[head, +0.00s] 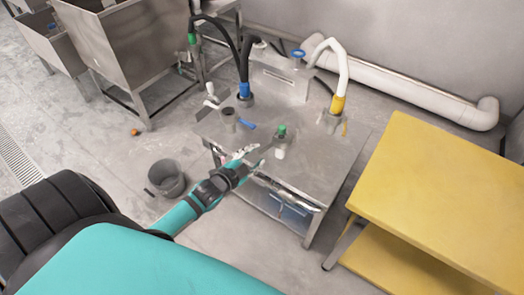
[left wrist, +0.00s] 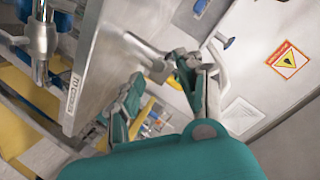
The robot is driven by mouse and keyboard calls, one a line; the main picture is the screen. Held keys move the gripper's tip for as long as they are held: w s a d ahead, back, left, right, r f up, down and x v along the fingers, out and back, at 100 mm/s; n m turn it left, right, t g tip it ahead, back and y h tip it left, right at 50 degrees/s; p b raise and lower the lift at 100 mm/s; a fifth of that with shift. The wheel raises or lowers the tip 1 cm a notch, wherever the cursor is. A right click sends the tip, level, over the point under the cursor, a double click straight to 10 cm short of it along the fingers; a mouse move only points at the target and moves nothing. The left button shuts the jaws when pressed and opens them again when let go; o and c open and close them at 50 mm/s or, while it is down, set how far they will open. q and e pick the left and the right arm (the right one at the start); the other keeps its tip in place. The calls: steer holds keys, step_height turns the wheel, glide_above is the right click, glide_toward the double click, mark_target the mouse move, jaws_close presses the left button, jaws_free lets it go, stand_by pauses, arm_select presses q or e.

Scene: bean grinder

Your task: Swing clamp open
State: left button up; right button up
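A steel bench (head: 315,165) carries the machine's hose fittings, capped in blue and yellow. My left gripper (head: 247,158) is at the bench's front edge, left of a small green-topped fitting (head: 281,143). In the left wrist view, my left gripper (left wrist: 160,85) has its two fingers spread apart. A short grey metal bar (left wrist: 148,54) sticks out from a steel plate (left wrist: 98,60) just beyond the fingers; I cannot tell whether it is the clamp or whether a finger touches it. My right gripper is in neither view.
A yellow table (head: 440,195) stands to the right of the bench. A grey bucket (head: 167,178) is on the floor at the left. A small cup (head: 229,118) and a blue item (head: 247,124) are on the bench. A white pipe (head: 420,95) runs along the wall.

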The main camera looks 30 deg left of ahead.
mark_target(259, 153)
arm_select(q)
steer(key=shift+x, duration=2.3)
jaws_close()
